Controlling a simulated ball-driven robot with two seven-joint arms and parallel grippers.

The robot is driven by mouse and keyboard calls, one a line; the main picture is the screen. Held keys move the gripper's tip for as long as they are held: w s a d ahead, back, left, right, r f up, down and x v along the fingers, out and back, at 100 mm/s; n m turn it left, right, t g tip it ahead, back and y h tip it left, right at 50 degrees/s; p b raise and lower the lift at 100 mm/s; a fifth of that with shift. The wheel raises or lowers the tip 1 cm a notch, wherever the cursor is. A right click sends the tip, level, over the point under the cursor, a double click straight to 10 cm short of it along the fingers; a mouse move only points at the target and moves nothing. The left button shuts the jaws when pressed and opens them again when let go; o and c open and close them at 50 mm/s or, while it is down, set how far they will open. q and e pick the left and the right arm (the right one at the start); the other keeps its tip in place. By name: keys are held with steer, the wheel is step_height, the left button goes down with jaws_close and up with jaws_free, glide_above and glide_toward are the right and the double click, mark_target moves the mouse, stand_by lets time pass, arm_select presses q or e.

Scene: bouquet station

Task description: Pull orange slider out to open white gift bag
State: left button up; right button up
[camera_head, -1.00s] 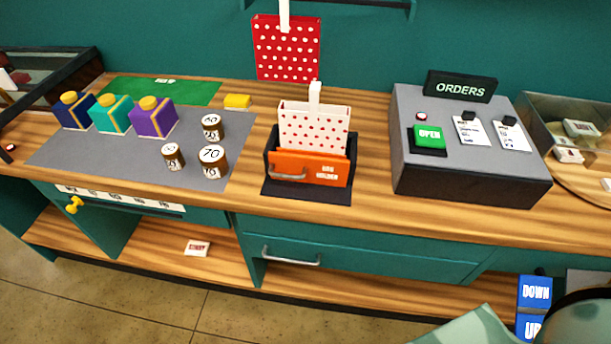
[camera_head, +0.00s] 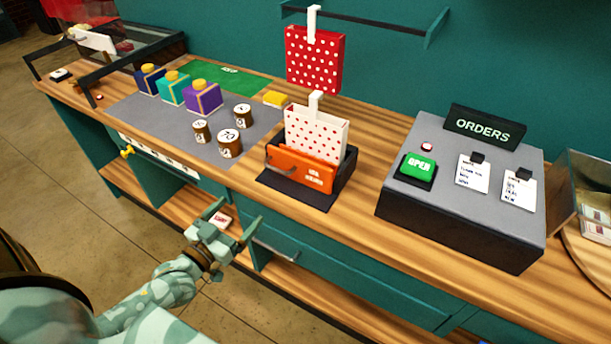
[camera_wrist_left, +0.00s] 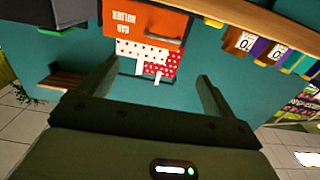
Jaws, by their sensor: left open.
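The orange slider (camera_head: 301,170), marked as the bag holder and fitted with a grey handle, is the front of a black holder (camera_head: 346,172) on the counter. The white gift bag (camera_head: 317,131) with red dots stands upright behind the slider. My left gripper (camera_head: 219,215) is open and empty, in front of the counter and below its edge, to the lower left of the holder. The left wrist view shows the slider (camera_wrist_left: 153,22) upside down beyond the open fingers (camera_wrist_left: 158,80), apart from them. The white bag (camera_wrist_left: 128,50) shows beside it. My right gripper is not in view.
A red dotted bag (camera_head: 313,60) hangs behind the holder. The orders console (camera_head: 460,190) stands to the right. Several weights (camera_head: 230,143) and boxes (camera_head: 203,98) stand on the grey mat (camera_head: 170,115) to the left. A drawer handle (camera_head: 275,250) sticks out below the counter.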

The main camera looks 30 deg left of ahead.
arm_select(q)
glide_toward(276, 170)
steer(key=w, duration=0.3)
steer(key=w+b, duration=0.1)
steer(key=w, duration=0.2)
steer(key=w+b, duration=0.1)
steer(key=w, duration=0.2)
steer(key=shift+d, duration=0.35)
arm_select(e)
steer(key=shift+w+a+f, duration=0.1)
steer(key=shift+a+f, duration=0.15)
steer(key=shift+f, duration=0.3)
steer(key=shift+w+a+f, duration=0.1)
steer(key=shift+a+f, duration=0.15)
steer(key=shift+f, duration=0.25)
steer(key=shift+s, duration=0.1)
